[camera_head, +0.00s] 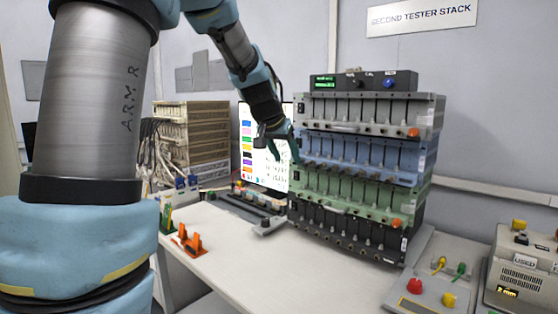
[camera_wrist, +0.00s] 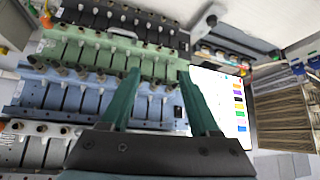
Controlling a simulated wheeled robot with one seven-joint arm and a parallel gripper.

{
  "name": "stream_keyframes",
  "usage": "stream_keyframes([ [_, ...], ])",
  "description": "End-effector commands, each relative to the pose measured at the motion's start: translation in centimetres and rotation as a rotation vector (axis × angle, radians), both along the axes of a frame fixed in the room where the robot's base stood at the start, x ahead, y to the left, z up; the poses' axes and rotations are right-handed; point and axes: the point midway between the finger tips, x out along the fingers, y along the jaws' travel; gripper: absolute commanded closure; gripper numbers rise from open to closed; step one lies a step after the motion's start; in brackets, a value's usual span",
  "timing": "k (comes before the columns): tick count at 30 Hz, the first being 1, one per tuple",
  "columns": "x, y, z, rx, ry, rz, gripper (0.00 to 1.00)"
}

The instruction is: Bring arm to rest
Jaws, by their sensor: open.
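My gripper (camera_head: 281,140) is at the end of my raised arm, at the left side of the tester stack and in front of the lit screen. In the wrist view its two green fingers (camera_wrist: 163,88) are spread apart with nothing between them. The tester stack (camera_head: 364,165) has grey, blue, green and black tiers of slots. The fingers appear near the blue tier (camera_wrist: 95,100) and the green tier (camera_wrist: 100,52); I cannot tell whether they touch the stack. My upper arm hides the left part of the head view.
A lit screen (camera_head: 250,165) stands behind the gripper, with a stacked beige rack (camera_head: 195,135) to its left. A dark strip tray (camera_head: 245,208) and an orange holder (camera_head: 188,240) lie on the white table (camera_head: 290,275). A button panel (camera_head: 430,290) sits at right. The table's front middle is clear.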

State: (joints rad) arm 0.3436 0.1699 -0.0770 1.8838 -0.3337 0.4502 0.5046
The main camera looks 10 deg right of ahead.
Motion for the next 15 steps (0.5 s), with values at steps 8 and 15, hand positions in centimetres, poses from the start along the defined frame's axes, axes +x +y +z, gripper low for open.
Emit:
stream_keyframes([
  [8,-5.1,9.3,-7.7,0.079,0.177,0.189,0.38],
  [15,-15.0,19.0,-15.4,0.162,0.393,0.427,0.38],
])
